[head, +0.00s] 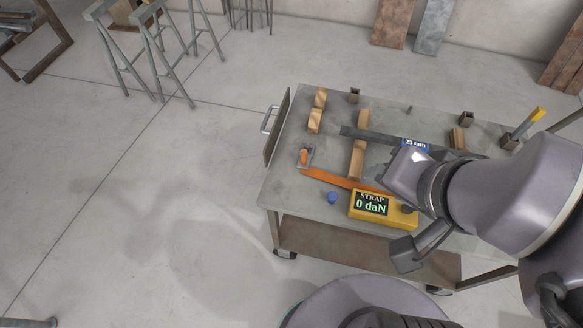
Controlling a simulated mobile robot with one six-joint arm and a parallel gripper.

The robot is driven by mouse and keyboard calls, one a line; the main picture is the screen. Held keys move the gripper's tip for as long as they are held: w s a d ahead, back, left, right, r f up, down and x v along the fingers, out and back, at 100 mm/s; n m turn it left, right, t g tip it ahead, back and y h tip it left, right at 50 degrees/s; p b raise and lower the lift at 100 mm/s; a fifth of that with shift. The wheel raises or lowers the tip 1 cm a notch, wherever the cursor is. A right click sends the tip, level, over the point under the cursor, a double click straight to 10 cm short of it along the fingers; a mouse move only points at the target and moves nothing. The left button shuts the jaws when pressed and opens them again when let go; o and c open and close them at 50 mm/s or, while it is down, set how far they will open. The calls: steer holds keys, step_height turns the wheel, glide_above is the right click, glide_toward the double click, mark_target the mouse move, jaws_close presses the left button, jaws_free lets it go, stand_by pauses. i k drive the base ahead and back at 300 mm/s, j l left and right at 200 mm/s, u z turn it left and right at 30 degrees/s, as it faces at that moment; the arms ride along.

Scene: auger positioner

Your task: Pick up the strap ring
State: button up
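An orange strap (335,178) lies across the grey bench top (285,185), running right towards a yellow box (360,212) whose display reads "STRAP 0 daN". I cannot make out a separate ring on the strap; its right end is hidden or too small to tell. My gripper (398,178) reaches in from the right, over the bench behind the yellow box. Its fingertips are not clear, so I cannot tell whether it is open or touches the strap.
A dark bar (375,135) lies across a wooden block (359,150). A blue sign reading "25 mm" (415,145), a blue piece (333,198), an orange-and-grey tool (305,157) and wooden blocks (316,120) are also on the bench. Open floor (150,200) lies left.

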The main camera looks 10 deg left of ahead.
mark_target(305, 158)
steer(key=i+j+z, duration=0.1)
steer(key=j+z, duration=0.2)
steer(key=j, duration=0.9)
steer(key=j+z, duration=0.35)
steer(key=j, duration=0.9)
steer(key=i+j+z, duration=0.25)
steer(key=i+j, duration=0.25)
steer(key=j, duration=0.15)
